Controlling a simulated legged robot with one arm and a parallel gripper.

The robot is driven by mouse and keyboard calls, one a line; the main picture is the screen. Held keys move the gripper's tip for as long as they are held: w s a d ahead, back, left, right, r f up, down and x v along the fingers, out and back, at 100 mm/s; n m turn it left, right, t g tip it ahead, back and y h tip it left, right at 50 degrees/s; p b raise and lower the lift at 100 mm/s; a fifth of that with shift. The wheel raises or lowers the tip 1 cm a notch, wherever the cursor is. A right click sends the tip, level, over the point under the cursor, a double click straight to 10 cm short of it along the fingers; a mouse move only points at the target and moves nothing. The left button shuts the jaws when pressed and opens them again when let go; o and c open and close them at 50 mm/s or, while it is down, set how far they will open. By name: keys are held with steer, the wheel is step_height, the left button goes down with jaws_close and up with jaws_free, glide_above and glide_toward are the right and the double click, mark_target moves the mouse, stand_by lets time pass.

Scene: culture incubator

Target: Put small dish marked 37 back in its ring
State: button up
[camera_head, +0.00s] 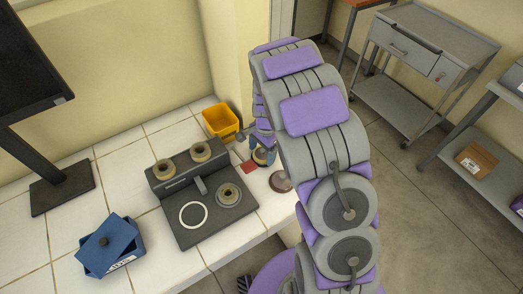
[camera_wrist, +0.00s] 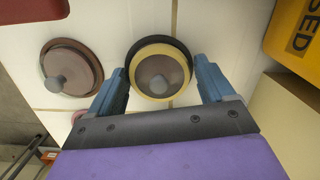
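A round dish (camera_wrist: 160,72) with a cream rim, a dark outer edge and a grey knob in its middle sits just beyond my fingertips in the wrist view. It also shows beneath my gripper in the head view (camera_head: 261,158), partly hidden. No number on it can be read. My gripper (camera_wrist: 162,62) is open, one blue finger on each side of the dish, with no clear grip on it. The dark incubator block (camera_head: 180,238) stands to the left in the head view. An empty white ring (camera_head: 193,204) marks its top, beside a ring-shaped seat (camera_head: 229,194) holding a round piece.
A brown knobbed disc (camera_wrist: 72,68) lies beside the dish. A yellow bin (camera_head: 221,121), lettered in the wrist view, stands close by. A blue box (camera_head: 110,246) and a monitor (camera_head: 40,80) are farther left.

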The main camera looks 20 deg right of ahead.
steer(key=shift+o, duration=1.1)
steer(key=shift+d, duration=0.3)
steer(key=shift+r, duration=0.55)
step_height(320, 180, up, 10)
steer(key=d+p, duration=0.1)
steer(key=p, duration=0.2)
steer(key=s+r+n, duration=0.3)
steer(key=s+r, duration=0.5)
steer(key=s+r+n, duration=0.3)
steer(key=s+n, duration=0.1)
steer(key=s, duration=0.9)
steer(key=s+a+r+n+g+h, duration=0.1)
steer(key=s+r+n, duration=0.2)
steer(key=s, duration=1)
steer(key=shift+s+n, duration=0.15)
steer(key=shift+n, duration=1.05)
steer(key=shift+a+r, duration=0.1)
steer(key=shift+a, duration=0.05)
